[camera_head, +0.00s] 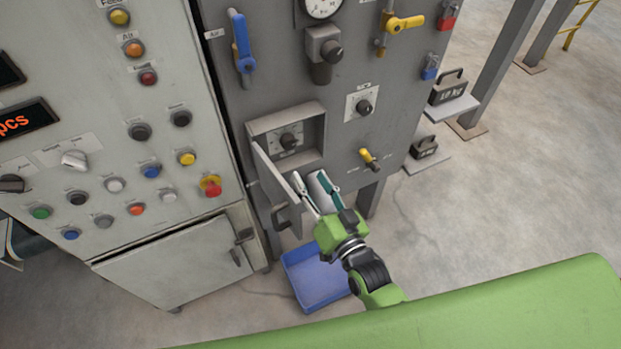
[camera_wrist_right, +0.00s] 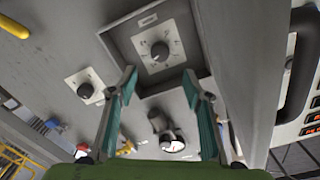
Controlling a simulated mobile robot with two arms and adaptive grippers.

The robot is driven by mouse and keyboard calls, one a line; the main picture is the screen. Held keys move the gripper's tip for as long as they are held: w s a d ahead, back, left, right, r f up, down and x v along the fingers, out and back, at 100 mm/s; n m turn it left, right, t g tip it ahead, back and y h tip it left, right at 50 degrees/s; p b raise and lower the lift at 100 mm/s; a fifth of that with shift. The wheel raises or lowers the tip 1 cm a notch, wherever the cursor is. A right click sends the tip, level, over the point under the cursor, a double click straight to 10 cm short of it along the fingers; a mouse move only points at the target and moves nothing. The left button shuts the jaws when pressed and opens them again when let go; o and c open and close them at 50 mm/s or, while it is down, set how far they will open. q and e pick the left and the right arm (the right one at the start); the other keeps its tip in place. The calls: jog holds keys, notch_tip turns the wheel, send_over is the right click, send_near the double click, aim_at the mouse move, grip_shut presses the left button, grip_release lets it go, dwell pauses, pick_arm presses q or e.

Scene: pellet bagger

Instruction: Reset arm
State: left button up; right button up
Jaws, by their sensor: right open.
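My right gripper (camera_head: 318,195) is open and empty in front of the grey machine panel (camera_head: 270,90), just below a recessed box (camera_head: 288,140) that holds a black knob. The small hinged door (camera_head: 275,180) of this box stands open, and my gripper is close to its right side; I cannot tell if they touch. In the right wrist view, the two teal-padded fingers (camera_wrist_right: 160,105) are spread apart, with the recessed knob (camera_wrist_right: 160,51) beyond them. My left gripper is not in view.
A control panel (camera_head: 110,150) with several coloured buttons stands at the left. A blue bin (camera_head: 318,282) lies on the floor below my right gripper. Black weights (camera_head: 447,88) sit on shelves at the right.

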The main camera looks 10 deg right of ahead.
jog(key=s+d+f+n+g+h, duration=0.1)
jog(key=s+d+f+g, duration=0.2)
jog(key=f, duration=0.7)
jog(key=s+f+n+g, duration=0.15)
jog(key=s+f, duration=0.35)
jog(key=f, duration=0.5)
jog(key=s+d+f+g+h, duration=0.1)
jog(key=s+d+f+g, duration=0.2)
jog(key=f, duration=0.7)
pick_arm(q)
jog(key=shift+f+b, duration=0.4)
pick_arm(e)
jog(key=s+d+f+g+h, duration=0.1)
jog(key=s+d+f+g, duration=0.1)
jog(key=s+f, duration=0.4)
jog(key=s+d+f+n+g, duration=0.1)
jog(key=s+d+f+g, duration=0.2)
jog(key=s, duration=1.2)
jog(key=s+d+f+n+g+h, duration=0.1)
jog(key=s+d+f+g, duration=0.2)
jog(key=s+f, duration=0.7)
jog(key=shift+s+g+h, duration=0.25)
jog(key=shift+g+h, duration=0.05)
jog(key=shift+g, duration=0.15)
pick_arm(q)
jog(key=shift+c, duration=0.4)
pick_arm(e)
jog(key=shift+d, duration=0.1)
